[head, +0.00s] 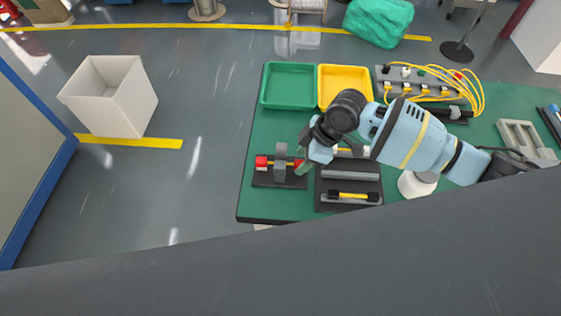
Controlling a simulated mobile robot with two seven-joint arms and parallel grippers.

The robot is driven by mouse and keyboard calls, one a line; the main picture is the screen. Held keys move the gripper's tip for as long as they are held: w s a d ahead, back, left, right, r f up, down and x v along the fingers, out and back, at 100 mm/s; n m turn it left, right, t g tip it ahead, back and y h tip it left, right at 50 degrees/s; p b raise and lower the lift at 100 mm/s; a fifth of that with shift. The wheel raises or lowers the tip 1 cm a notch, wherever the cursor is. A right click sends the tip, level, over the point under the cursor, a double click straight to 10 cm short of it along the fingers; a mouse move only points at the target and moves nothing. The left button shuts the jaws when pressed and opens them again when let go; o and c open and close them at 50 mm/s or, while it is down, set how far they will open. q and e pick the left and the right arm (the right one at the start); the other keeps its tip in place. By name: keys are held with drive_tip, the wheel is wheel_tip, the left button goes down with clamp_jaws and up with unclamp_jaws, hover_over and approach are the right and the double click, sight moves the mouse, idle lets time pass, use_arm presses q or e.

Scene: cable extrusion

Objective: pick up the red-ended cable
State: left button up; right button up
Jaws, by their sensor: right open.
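The red-ended cable (262,163) lies across a small dark stand (279,181) near the front left of the green table. One red end shows clearly on the left; the other is partly covered by my right gripper. A grey upright piece stands between the two ends. My right gripper (306,164) is open, with its fingers pointing down beside the right red end. I cannot tell whether a finger touches the cable. My left gripper is out of view.
A dark tray with a black-ended yellow piece (347,195) lies right of the stand. Behind are a green bin (289,64), a yellow bin (343,73) and a grey connector block with yellow cables (425,90). A white open bin (120,105) stands on the floor left.

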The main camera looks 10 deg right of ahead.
drive_tip(key=shift+a+f, duration=0.25)
drive_tip(key=shift+f, duration=0.35)
clamp_jaws()
wheel_tip(320, 180, up, 10)
idle(0.5)
